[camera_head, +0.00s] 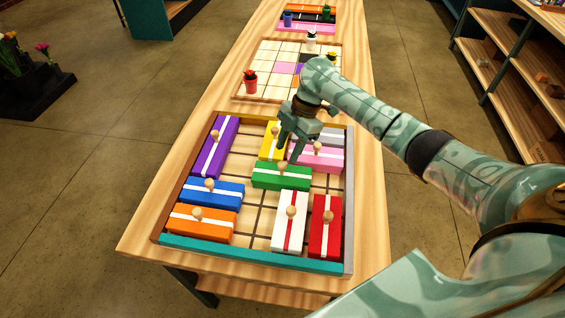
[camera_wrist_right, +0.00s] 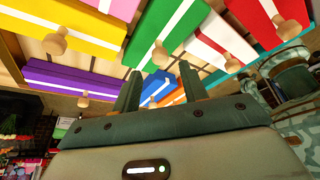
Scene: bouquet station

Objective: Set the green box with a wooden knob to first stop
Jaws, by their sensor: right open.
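The green box (camera_head: 262,180) with a white stripe lies crosswise near the middle of the framed sliding board (camera_head: 350,215). Its round wooden knob (camera_head: 282,167) stands on top. My right gripper (camera_head: 289,157) is open and empty, above and just beyond the green box, close to its knob but apart from it. In the right wrist view the green box (camera_wrist_right: 164,22) and its knob (camera_wrist_right: 161,55) show beyond the gripper's two spread fingers (camera_wrist_right: 160,88). My left gripper is not in view. I cannot make out any stop mark.
Purple (camera_head: 222,140), blue (camera_head: 228,197), orange (camera_head: 187,225), white (camera_head: 280,232), red (camera_head: 319,240), yellow (camera_head: 266,152), pink (camera_head: 328,162) and grey boxes surround it. Bare cells (camera_head: 243,150) lie left of it and below it. A grid board with small pots (camera_head: 250,85) stands beyond.

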